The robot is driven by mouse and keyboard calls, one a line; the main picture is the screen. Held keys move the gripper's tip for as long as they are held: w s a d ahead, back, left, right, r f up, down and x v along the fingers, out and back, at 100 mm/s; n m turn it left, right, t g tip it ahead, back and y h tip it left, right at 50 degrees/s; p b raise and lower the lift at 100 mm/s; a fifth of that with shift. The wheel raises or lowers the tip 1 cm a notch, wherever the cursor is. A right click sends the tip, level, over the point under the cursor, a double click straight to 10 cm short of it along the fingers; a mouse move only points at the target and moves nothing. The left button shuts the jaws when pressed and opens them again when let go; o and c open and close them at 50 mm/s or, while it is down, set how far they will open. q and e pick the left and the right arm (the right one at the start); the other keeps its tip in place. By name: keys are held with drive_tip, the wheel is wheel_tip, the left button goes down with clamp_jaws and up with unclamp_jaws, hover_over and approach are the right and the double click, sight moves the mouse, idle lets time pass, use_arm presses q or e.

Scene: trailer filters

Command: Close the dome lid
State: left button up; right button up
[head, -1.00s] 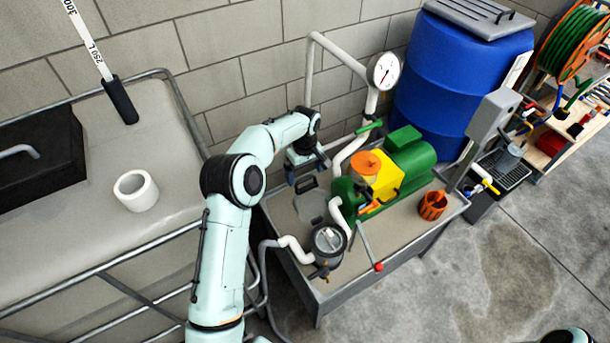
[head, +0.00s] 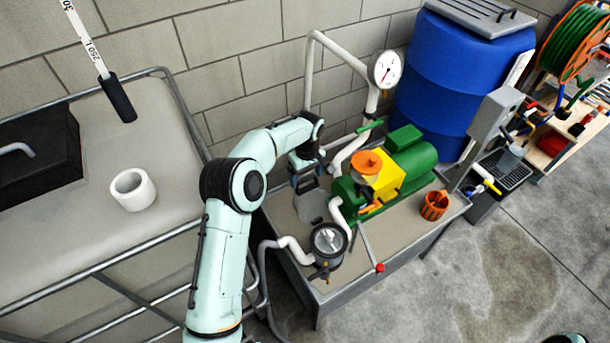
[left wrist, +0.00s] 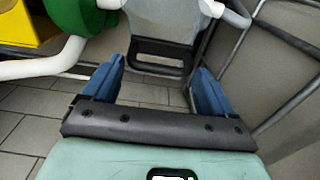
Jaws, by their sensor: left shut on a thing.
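A grey lid-like panel (head: 311,207) with a dark-edged handle stands tilted beside the green pump; I take it for the dome lid. It also shows in the left wrist view (left wrist: 160,27), its handle at the near end. My left gripper (head: 307,184) is at the handle's upper end. The contact itself is partly hidden in the head view. My right gripper is out of view.
A round clear-topped strainer (head: 328,240) with white pipes sits close in front. The green pump (head: 408,168), yellow block (head: 380,185) and orange basket (head: 434,205) share the metal bench (head: 400,243). A tank (head: 70,240) with a white ring (head: 133,190) stands left.

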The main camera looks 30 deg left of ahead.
use_arm(q)
drive_tip(key=s+d+r+t+y+b, duration=0.1)
drive_tip(key=s+d+y+b, duration=0.3)
drive_tip(key=d+b, duration=0.6)
drive_tip(key=shift+s+t+y+b, duration=0.3)
drive_tip(key=shift+s+t+b, duration=0.4)
drive_tip(key=shift+b, duration=1.1)
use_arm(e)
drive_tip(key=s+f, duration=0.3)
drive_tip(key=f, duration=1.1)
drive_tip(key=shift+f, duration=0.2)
use_arm(q)
drive_tip(key=o, duration=1.3)
drive_tip(key=p+v, duration=0.2)
drive_tip(key=v, duration=1.1)
drive_tip(key=shift+d+r, duration=0.15)
drive_tip(key=shift+r, duration=0.05)
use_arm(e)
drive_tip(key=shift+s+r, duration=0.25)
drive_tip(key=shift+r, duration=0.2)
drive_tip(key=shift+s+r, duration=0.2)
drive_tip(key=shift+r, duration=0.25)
